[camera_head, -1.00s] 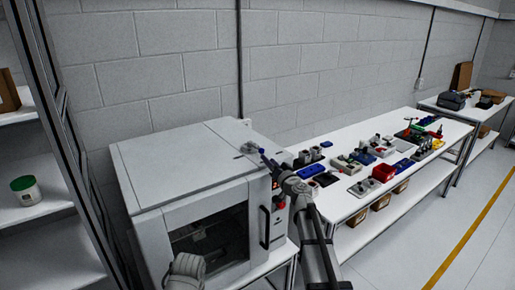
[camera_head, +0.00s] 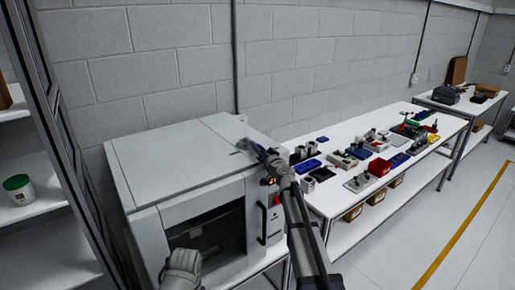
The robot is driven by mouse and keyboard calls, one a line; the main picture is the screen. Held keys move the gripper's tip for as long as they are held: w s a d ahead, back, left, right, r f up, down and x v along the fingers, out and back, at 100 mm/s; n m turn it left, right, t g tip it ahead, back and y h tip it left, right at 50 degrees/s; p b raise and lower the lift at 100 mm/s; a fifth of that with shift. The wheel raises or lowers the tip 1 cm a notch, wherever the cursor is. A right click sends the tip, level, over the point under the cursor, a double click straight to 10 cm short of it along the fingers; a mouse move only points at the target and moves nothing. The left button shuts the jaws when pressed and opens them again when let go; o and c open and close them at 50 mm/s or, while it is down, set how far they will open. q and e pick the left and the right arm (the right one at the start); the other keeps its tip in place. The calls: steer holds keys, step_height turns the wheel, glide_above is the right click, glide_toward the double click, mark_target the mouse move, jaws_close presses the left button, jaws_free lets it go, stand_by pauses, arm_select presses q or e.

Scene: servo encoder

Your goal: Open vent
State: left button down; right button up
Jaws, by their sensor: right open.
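A large white oven-like cabinet (camera_head: 182,165) stands at the left, with a dark window and a black door handle in front. In the earlier view a small round vent fitting lies on its top near the right edge; now my right gripper (camera_head: 246,148) is over that spot and mostly hides it. The right gripper's jaws are open and point left across the cabinet top. I cannot tell whether they touch the vent. A grey rounded part of my left arm shows at the bottom, in front of the window; no left jaws show.
A shelf rack with a green-lidded jar (camera_head: 19,189) stands at the left. A block wall is behind. The cabinet top's left part is clear.

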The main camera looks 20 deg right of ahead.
steer(key=shift+w, duration=0.35)
jaws_close()
stand_by(1.2)
